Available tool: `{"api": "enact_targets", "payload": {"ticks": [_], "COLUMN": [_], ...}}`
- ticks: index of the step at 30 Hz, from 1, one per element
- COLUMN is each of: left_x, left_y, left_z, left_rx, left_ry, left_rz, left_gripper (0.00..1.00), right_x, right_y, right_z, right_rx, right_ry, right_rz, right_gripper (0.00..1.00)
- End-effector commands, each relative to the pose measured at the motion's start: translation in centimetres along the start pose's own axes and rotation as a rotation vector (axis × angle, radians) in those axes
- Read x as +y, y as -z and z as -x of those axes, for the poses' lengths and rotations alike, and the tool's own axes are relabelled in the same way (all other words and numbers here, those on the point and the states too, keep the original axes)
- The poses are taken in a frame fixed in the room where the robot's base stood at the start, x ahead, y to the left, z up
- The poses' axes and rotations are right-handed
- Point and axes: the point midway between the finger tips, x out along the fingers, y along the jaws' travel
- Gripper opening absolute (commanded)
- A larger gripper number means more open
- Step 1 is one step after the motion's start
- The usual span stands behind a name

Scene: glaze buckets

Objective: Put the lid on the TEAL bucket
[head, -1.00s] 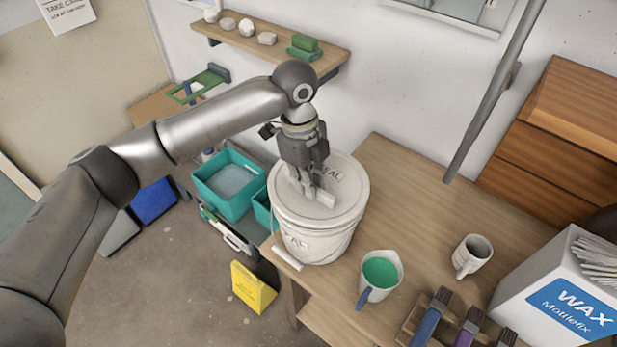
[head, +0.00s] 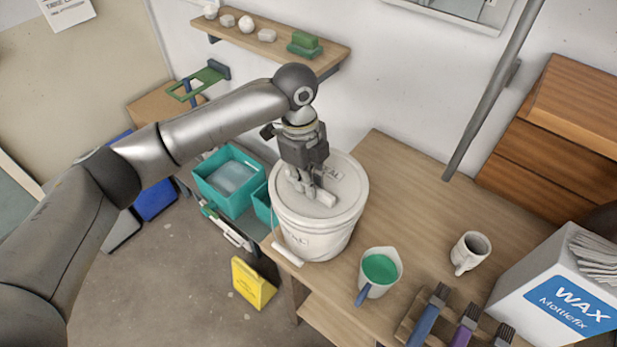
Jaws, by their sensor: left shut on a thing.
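The white bucket (head: 318,243) stands at the left end of the wooden table, its label mostly unreadable and its wire handle hanging down the near left side. The white lid (head: 345,205) covers the bucket's top; I cannot tell whether it is pressed down all round. Lettering ending in "AL" shows on the lid beside the gripper. My left gripper (head: 314,196) points down at the lid's middle and is shut on the lid's raised grip, which the fingers partly hide. My right gripper is not in view.
On the table (head: 420,205), a jug of green glaze (head: 380,268), a mug (head: 471,252), several brushes (head: 428,315) and a WAX box (head: 560,290) stand to the right. Teal tubs (head: 228,180) sit lower left. A wall shelf (head: 275,38) is behind; a yellow sign (head: 252,283) is on the floor.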

Motion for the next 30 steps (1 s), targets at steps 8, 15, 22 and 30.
{"api": "enact_targets", "payload": {"ticks": [8, 15, 22, 30], "left_x": [-0.02, -0.01, 0.0, -0.01], "left_y": [0.02, 0.02, 0.01, -0.02], "left_z": [-0.01, -0.02, -0.2, -0.33], "left_rx": [0.0, 0.0, 0.001, 0.0], "left_ry": [0.001, 0.001, 0.0, 0.001], "left_rz": [0.0, 0.0, 0.0, 0.0], "left_gripper": [0.0, 0.0, 0.0, 0.0], "right_x": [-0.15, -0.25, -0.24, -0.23], "right_y": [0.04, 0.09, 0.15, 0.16], "right_z": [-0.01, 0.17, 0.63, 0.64], "right_rx": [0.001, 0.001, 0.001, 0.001], "right_ry": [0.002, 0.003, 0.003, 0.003], "right_rz": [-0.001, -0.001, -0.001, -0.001], "right_gripper": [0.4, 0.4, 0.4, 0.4]}}
